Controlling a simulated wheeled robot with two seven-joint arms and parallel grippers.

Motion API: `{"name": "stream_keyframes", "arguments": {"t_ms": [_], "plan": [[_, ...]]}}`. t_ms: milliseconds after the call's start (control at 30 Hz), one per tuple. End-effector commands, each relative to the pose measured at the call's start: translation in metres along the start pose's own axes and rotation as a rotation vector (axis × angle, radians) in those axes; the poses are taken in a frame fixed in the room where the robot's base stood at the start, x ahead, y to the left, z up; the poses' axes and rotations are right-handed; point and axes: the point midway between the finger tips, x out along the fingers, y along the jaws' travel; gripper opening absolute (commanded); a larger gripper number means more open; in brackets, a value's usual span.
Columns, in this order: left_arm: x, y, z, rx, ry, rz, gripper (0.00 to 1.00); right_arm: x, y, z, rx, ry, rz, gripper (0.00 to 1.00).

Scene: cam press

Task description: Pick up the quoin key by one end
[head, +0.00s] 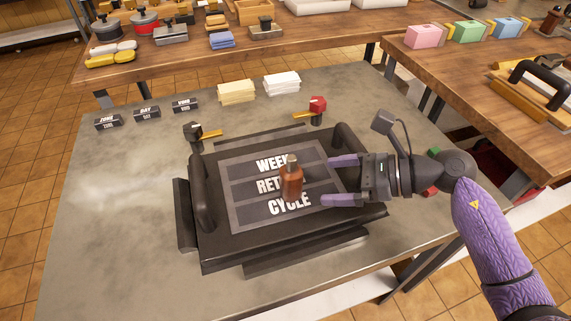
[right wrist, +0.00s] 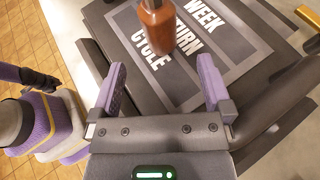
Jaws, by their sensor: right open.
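My right gripper (head: 333,180) is open and empty over the right part of the dark press plate (head: 225,235). Its two purple fingers point left, toward a brown bottle (head: 291,184) with a dark cap, with a gap between tips and bottle. The right wrist view shows the gripper (right wrist: 163,92) spread wide and the bottle (right wrist: 160,25) beyond the tips. I cannot clearly identify the quoin key.
The plate has dark raised side bars (head: 199,193) and white words. Small black labelled blocks (head: 146,112) and paper stacks (head: 237,92) stand farther back. The grey table (head: 110,230) is clear at left. Wooden benches (head: 340,30) hold many items behind.

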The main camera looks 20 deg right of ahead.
Motion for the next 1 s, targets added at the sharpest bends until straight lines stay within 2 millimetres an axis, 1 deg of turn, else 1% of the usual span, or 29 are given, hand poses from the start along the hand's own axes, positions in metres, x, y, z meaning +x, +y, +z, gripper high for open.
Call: {"name": "stream_keyframes", "arguments": {"t_ms": [33,100,167,267,300,400,500,667,700,767,800,867,900,967,1000], "plan": [[0.003,0.0,0.001,0.0,-0.004,0.0,0.59,0.011,0.0,-0.001,-0.001,-0.005,0.002,1.0],[0.005,0.0,0.003,0.0,-0.01,0.0,0.59,0.024,0.0,-0.001,0.002,-0.005,0.001,1.0],[0.006,0.0,0.005,0.001,-0.015,0.0,0.59,0.031,0.0,-0.001,0.001,-0.004,0.002,1.0],[0.011,0.001,0.009,0.001,-0.026,0.001,0.59,0.051,-0.001,0.001,0.001,-0.007,0.002,1.0],[0.013,0.002,0.011,0.001,-0.031,0.002,0.59,0.06,-0.002,0.002,0.001,-0.008,0.002,1.0],[0.017,0.003,0.015,0.0,-0.04,0.003,0.59,0.078,-0.002,0.003,0.003,-0.006,0.002,1.0],[0.018,0.003,0.015,0.0,-0.042,0.003,0.59,0.085,-0.002,0.003,0.002,-0.004,0.0,1.0],[0.017,0.003,0.014,-0.001,-0.04,0.003,0.59,0.085,-0.002,0.004,0.001,-0.002,-0.001,1.0],[0.017,0.003,0.013,-0.001,-0.039,0.003,0.59,0.085,-0.002,0.004,0.001,-0.002,0.0,0.98],[0.017,0.003,0.012,-0.002,-0.037,0.004,0.59,0.085,-0.002,0.004,0.001,-0.002,0.0,0.85],[0.017,0.003,0.011,-0.002,-0.036,0.004,0.59,0.085,-0.002,0.004,0.001,-0.002,0.0,0.77],[0.017,0.003,0.009,-0.003,-0.033,0.004,0.59,0.085,-0.002,0.004,0.001,-0.002,0.0,0.64],[0.017,0.003,0.008,-0.003,-0.031,0.004,0.59,0.085,-0.002,0.004,0.001,-0.002,0.0,0.56],[0.017,0.003,0.006,-0.004,-0.028,0.004,0.59,0.085,-0.002,0.004,0.002,-0.002,0.0,0.43],[0.017,0.003,0.005,-0.004,-0.026,0.004,0.59,0.085,-0.002,0.004,0.002,-0.002,0.0,0.34]]}}
